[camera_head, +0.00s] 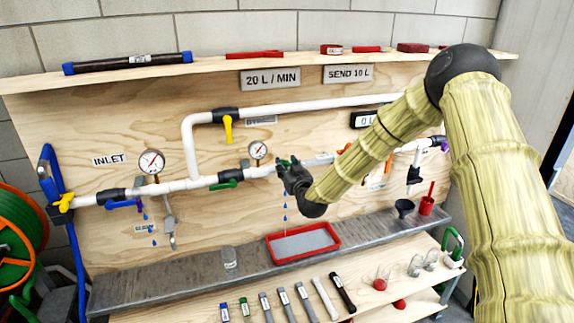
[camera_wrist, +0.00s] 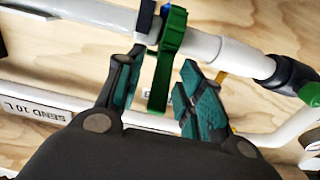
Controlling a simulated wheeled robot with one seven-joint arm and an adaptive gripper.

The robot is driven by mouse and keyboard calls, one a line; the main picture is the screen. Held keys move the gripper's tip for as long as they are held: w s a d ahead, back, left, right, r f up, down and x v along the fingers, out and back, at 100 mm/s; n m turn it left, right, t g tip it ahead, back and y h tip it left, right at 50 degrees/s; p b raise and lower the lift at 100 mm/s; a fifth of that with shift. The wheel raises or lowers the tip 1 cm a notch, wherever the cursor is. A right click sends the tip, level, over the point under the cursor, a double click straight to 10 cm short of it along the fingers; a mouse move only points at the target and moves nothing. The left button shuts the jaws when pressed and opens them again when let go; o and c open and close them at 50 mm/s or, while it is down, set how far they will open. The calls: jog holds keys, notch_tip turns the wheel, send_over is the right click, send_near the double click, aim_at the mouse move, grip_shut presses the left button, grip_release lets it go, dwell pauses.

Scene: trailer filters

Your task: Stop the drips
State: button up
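White pipework runs across the wooden panel. Blue drips (camera_head: 285,208) fall below the pipe near my gripper (camera_head: 286,164), and more drips (camera_head: 152,230) fall at the left, below the blue-handled valve (camera_head: 124,204). In the wrist view my gripper (camera_wrist: 165,85) has its teal-padded fingers apart, one on each side of a green clamp-like piece (camera_wrist: 170,40) around the pipe (camera_wrist: 215,46). The fingers look open, with gaps beside the green piece. The exact leak point at my gripper is hidden in the head view.
A green-handled valve (camera_head: 228,180), a yellow-handled valve (camera_head: 226,120) and gauges (camera_head: 152,161) are on the pipework. A red tray (camera_head: 303,245) and a clear cup (camera_head: 229,257) stand on the grey ledge. Several tools (camera_head: 305,300) lie on the lower shelf.

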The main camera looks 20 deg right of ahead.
jog(key=shift+c, duration=0.5)
grip_shut()
